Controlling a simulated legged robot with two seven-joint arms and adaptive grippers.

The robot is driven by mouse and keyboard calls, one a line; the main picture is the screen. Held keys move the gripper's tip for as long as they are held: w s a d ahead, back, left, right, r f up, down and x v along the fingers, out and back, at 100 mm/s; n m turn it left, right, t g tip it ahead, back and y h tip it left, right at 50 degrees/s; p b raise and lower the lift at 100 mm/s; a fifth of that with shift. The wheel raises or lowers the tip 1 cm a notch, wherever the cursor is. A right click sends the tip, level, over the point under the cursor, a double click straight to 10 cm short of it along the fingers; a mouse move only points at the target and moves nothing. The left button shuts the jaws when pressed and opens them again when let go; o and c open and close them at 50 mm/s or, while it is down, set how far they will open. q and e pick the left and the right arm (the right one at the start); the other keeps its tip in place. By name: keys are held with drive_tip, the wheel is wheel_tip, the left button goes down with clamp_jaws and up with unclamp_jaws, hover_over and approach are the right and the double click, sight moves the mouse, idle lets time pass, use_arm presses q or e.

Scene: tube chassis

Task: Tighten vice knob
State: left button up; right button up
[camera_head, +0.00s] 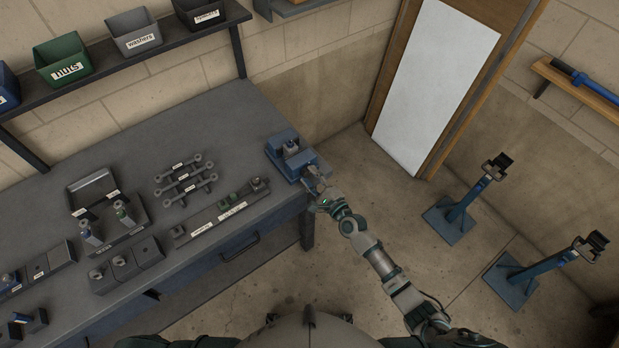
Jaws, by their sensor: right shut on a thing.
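The blue vice (281,146) is mounted at the right end of the grey workbench, near its corner. A small piece with a blue part (291,147) sits at the vice's jaws. My right gripper (316,184) is at the vice's front side, shut on the vice knob, which is mostly hidden by the fingers. My right arm reaches up to it from the lower right. My left gripper is not in view.
The workbench (160,125) holds several fixtures and metal parts, including dark linked rods (186,180) and a long labelled rail (222,211). A shelf above carries a green nuts bin (62,60) and a grey washers bin (134,32). Blue stands (461,207) are on the floor at right.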

drive_tip(key=shift+s+d+f, duration=0.15)
drive_tip(key=shift+f, duration=0.35)
drive_tip(key=o, duration=1.1)
drive_tip(key=shift+o, duration=0.2)
drive_tip(key=shift+d+r, duration=0.1)
drive_tip(key=shift+r, duration=0.1)
drive_tip(key=v, duration=1.2)
drive_tip(key=shift+d, duration=0.15)
